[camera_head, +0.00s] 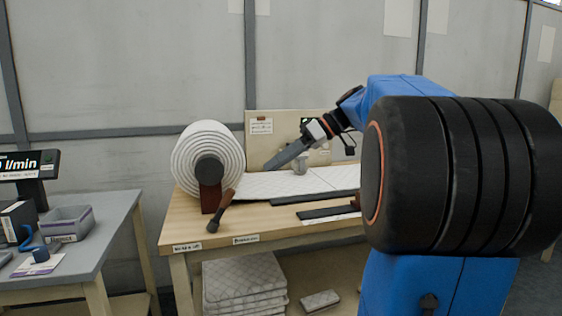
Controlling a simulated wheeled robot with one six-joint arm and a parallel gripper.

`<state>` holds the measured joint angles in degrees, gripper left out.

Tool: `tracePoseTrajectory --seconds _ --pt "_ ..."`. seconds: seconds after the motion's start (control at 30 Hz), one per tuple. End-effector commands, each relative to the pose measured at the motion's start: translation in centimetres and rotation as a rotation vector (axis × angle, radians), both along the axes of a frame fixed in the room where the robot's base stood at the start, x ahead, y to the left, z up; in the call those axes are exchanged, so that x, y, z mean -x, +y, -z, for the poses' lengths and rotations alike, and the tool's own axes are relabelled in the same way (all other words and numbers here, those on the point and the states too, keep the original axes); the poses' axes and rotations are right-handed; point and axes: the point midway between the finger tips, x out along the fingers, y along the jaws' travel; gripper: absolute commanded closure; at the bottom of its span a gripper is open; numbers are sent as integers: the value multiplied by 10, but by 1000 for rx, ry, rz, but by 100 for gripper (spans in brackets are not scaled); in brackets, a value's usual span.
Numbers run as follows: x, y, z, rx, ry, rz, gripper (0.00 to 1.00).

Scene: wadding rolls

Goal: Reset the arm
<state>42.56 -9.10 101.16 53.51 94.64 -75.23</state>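My arm comes in from the right, blue with a large black joint close to the camera. My gripper (285,156) points down and left over the wooden workbench (235,222). Its grey finger shows side-on, so the gap between the fingers is not visible. The tip is near the white quilted wadding strip (275,185) that lies on the bench. A large white wadding roll (195,142) stands on a dark red support (210,198) left of the gripper, apart from it. Part of the bench's right side is hidden behind my arm.
A dark-handled tool (221,211) and dark flat bars (325,212) lie on the bench. Folded quilted sheets (243,280) are stacked below. A grey table (105,225) with a bin (68,222) stands left.

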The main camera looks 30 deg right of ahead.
Motion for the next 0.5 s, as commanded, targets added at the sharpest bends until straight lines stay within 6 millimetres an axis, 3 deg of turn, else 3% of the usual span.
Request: tracePoseTrajectory --seconds 0.5 --pt "5 -6 -6 0 0 0 61"
